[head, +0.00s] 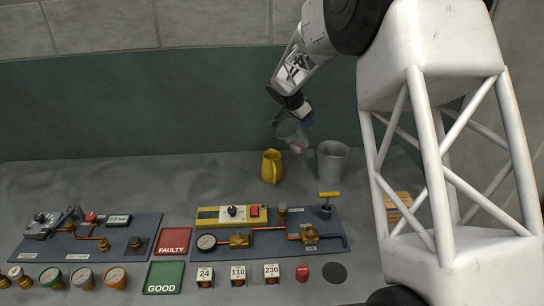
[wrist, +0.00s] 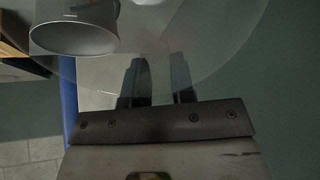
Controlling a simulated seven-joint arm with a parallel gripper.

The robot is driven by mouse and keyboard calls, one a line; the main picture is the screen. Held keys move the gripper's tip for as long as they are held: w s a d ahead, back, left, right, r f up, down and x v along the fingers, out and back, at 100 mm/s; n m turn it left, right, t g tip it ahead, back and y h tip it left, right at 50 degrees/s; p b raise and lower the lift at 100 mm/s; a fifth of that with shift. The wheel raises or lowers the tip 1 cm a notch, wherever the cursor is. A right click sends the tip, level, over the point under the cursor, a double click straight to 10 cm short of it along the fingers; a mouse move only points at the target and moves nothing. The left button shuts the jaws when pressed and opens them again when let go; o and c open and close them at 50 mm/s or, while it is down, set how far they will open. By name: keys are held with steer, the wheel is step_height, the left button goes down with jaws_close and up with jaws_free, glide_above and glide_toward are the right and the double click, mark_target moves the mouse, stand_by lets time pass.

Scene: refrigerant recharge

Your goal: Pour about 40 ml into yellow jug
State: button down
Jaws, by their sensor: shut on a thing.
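The yellow jug (head: 272,167) stands upright on the grey bench towards the back, its handle on the right. My gripper (head: 281,115) is above and slightly right of the jug, shut on a clear glass vessel (head: 294,134). The vessel hangs in the air, looks tilted, and its lower part is near and above the jug. In the wrist view my gripper's fingers (wrist: 160,78) show through the clear vessel (wrist: 215,62), whose round outline fills the top. How much liquid it holds, and whether any flows, I cannot tell.
A grey cup (head: 332,160) stands close right of the jug; a grey cup-like rim (wrist: 75,36) shows in the wrist view. Panels with gauges and valves (head: 268,229), a red FAULTY mat (head: 174,241) and a green GOOD mat (head: 163,278) lie in front. Bench left of the jug is clear.

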steer(key=shift+w+d+f+y, duration=0.15)
steer(key=shift+d+f+y, duration=0.15)
steer(key=shift+d+f, duration=0.1)
steer(key=shift+w+d+f+g+y, duration=0.15)
steer(key=shift+d+f+g+y, duration=0.15)
steer(key=shift+f, duration=0.45)
steer(key=shift+w+d+f+g+y, duration=0.2)
steer(key=shift+d+f+y, duration=0.1)
steer(key=shift+f, duration=0.4)
step_height(320, 180, down, 6)
steer(key=d+g+y, duration=0.1)
steer(key=g+y, duration=0.1)
steer(key=y, duration=0.1)
steer(key=shift+w+d+y, duration=0.35)
steer(key=shift+w+y, duration=0.05)
steer(key=shift+f, duration=0.1)
